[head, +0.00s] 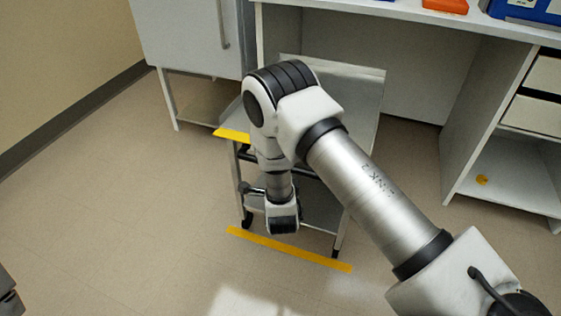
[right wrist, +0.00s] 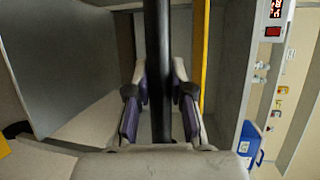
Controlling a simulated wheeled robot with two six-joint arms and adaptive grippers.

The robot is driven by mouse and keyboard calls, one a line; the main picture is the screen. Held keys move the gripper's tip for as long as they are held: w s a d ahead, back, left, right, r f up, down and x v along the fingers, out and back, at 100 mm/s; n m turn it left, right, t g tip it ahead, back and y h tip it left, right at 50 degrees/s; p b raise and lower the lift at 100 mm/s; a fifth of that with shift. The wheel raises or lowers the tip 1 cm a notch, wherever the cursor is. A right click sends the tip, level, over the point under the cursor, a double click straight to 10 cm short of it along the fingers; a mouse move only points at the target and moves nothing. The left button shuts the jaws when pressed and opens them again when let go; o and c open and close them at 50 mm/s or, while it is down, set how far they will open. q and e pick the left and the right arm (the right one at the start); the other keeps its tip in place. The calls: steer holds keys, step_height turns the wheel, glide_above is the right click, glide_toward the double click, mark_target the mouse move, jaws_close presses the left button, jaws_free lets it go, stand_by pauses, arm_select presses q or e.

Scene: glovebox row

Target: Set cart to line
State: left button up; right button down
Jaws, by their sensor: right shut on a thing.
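A grey cart (head: 362,90) with a lower shelf (head: 322,212) stands partly under the bench. A yellow strip (head: 232,135) shows at its top front edge, and my right arm covers much of its front. A yellow floor line (head: 290,250) runs in front of the cart; the visible front wheels (head: 247,221) are just behind it. In the right wrist view, my right gripper (right wrist: 160,100) is shut on the black cart handle (right wrist: 157,50), with a purple-padded finger on each side. My left gripper is not in view.
A bench (head: 410,13) stands behind the cart, with a grey cabinet (head: 190,38) at left and an open shelf unit (head: 510,180) at right. Blue (head: 525,10) and orange (head: 445,5) items lie on the bench.

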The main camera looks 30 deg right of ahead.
steer(key=c, duration=1)
jaws_free()
steer(key=v, duration=1.2)
